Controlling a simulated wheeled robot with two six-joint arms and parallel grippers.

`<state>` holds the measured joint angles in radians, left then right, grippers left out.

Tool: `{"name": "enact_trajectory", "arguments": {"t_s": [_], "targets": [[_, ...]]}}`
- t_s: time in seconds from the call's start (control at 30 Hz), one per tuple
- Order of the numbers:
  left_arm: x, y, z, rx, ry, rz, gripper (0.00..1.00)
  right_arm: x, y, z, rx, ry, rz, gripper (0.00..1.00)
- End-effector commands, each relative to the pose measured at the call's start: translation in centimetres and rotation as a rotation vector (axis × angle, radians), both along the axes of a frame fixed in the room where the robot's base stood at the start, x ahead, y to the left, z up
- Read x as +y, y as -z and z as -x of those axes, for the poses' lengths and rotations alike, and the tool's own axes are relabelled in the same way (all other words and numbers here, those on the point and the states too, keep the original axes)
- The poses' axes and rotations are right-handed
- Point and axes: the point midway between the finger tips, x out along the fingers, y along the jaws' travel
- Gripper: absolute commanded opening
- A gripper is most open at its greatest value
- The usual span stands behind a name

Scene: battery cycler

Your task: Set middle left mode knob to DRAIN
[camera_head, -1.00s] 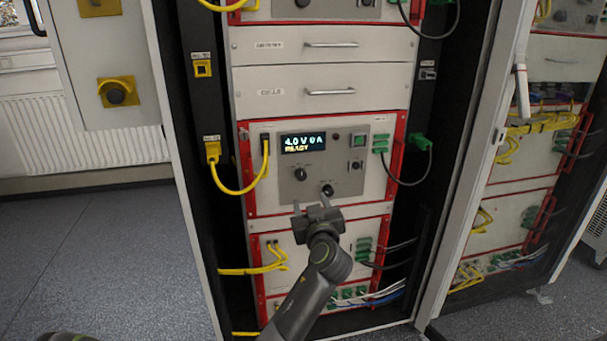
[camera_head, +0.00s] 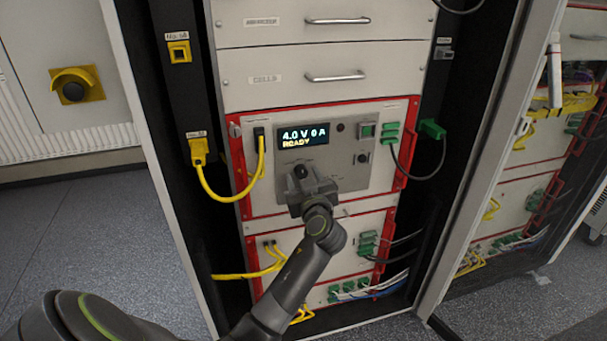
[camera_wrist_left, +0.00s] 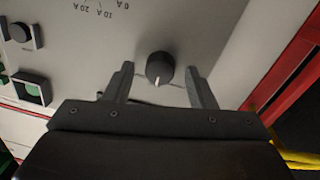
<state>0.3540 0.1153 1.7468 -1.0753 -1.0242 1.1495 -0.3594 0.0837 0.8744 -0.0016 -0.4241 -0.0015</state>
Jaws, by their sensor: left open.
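The left mode knob (camera_head: 300,171) is a small round black knob on the grey panel of the middle cycler unit (camera_head: 284,190), below its lit display (camera_head: 305,137), which reads 4.0 V 0 A READY. My left gripper (camera_head: 304,174) is open at the panel front, its fingers around the knob area. In the left wrist view the black knob (camera_wrist_left: 159,68) lies between the two spread fingertips (camera_wrist_left: 159,75), with a gap on each side. The knob's mode labels are not readable. The panel's other lower knob is hidden behind the gripper in the head view.
A yellow cable (camera_head: 223,196) loops at the unit's left, and a dark cable with a green plug (camera_head: 432,129) at its right. Drawers (camera_head: 300,86) are above. Open floor lies left.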

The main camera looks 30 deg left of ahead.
Motion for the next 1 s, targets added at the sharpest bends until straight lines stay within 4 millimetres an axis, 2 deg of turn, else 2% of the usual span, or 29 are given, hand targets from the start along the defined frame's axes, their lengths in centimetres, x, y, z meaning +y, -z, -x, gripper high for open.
{"name": "enact_trajectory", "arguments": {"t_s": [0.17,0.5,0.77,1.0], "targets": [[0.00,0.03,0.01,0.000,0.000,0.000,0.51,0.01,0.01,0.02,0.000,0.000,0.000,0.36],[0.00,0.01,0.00,0.000,0.000,0.000,0.08,0.01,0.01,0.03,0.001,0.000,0.000,0.36],[0.00,-0.04,0.00,0.018,0.000,-0.016,0.06,0.01,-0.10,0.04,0.001,0.000,0.000,0.36],[-0.02,-0.14,-0.02,0.109,0.001,-0.093,0.06,0.02,-0.41,0.31,0.002,0.000,0.000,0.36]]}}
